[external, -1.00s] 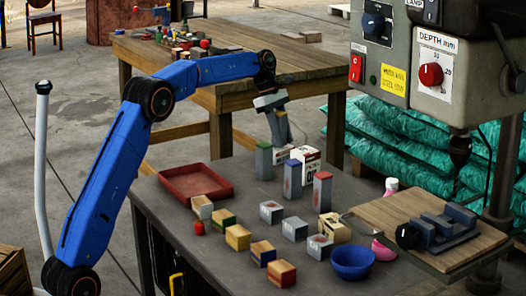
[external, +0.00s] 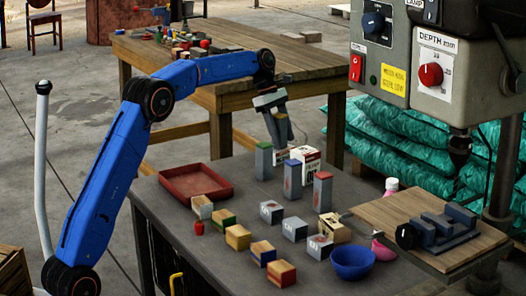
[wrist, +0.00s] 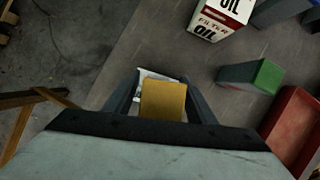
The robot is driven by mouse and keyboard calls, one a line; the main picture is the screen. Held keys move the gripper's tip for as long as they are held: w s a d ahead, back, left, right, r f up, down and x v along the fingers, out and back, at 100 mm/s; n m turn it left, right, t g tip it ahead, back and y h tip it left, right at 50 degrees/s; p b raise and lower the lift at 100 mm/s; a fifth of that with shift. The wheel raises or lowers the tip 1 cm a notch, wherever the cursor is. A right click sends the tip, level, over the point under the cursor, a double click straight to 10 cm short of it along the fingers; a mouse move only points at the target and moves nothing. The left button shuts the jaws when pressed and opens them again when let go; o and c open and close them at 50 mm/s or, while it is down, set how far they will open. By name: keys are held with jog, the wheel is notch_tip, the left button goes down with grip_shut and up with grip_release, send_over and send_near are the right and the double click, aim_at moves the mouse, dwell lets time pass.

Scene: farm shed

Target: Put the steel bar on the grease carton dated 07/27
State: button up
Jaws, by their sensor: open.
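A bar with a yellow end (wrist: 162,101) stands between the fingers of my gripper (wrist: 160,100) in the wrist view. My gripper is open around it; touching cannot be told. A small white carton (wrist: 153,74) shows partly behind the bar; the bar covers most of it. Whether the bar rests on it cannot be seen. In the external view my gripper (external: 277,128) is over the back of the grey bench, above a white carton (external: 281,155) mostly hidden behind the green-topped bar. No date is legible.
Near my gripper stand a green-topped bar (external: 263,161), a blue-topped bar (external: 292,179), a red-topped bar (external: 322,190) and an oil filter carton (external: 309,160). A red tray (external: 196,197) lies left. Several small blocks and a blue bowl (external: 352,275) stand in front.

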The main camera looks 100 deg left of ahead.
jog(key=v, duration=1.1)
jog(key=shift+s, duration=0.1)
